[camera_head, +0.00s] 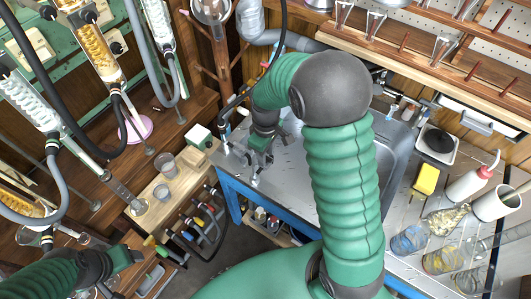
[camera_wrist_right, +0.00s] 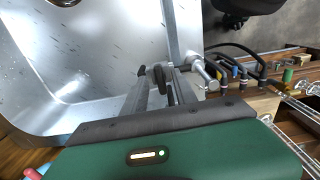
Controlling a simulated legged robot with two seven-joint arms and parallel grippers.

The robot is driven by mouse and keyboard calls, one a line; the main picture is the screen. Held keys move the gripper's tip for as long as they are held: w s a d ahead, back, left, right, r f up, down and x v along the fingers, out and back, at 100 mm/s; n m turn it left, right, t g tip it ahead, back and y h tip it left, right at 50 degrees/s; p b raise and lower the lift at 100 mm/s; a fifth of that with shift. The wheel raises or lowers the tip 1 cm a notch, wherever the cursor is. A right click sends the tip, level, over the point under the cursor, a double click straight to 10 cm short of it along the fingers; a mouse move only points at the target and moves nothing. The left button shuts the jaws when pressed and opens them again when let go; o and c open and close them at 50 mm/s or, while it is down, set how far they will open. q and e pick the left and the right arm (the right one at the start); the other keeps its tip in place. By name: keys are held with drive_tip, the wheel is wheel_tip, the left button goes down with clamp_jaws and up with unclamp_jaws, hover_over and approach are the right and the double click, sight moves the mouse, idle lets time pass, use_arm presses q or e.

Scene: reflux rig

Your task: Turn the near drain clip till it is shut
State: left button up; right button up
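My right gripper (camera_head: 257,172) hangs at the left end of the metal sink bench, its green arm arching over the sink. Its grey fingers (camera_wrist_right: 160,84) also show in the right wrist view, spread with a gap and no clear object between them. A short silver cylinder (camera_wrist_right: 206,73) shows just right of the fingers; I cannot tell whether they touch it. I cannot pick out the near drain clip for certain. Dark hoses with coloured bands (camera_wrist_right: 240,70) lie farther right in that view. My left gripper (camera_head: 118,272) is low at the left, its fingertips unclear.
The steel sink (camera_wrist_right: 85,60) lies beside the right gripper. The blue bench frame (camera_head: 230,190) edges the left end. A wooden rack of banded hoses (camera_head: 192,225) stands left of it. Glass columns (camera_head: 95,50) and grey tubes fill the upper left. A yellow block (camera_head: 426,179) and bottles stand right.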

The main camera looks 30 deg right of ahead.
clamp_jaws()
drive_tip(key=shift+r+m+p, duration=0.3)
drive_tip(key=shift+m+p, duration=0.1)
drive_tip(key=shift+p, duration=0.35)
drive_tip(key=shift+f, duration=0.2)
drive_tip(key=shift+w, duration=0.1)
drive_tip(key=shift+o, duration=0.2)
unclamp_jaws()
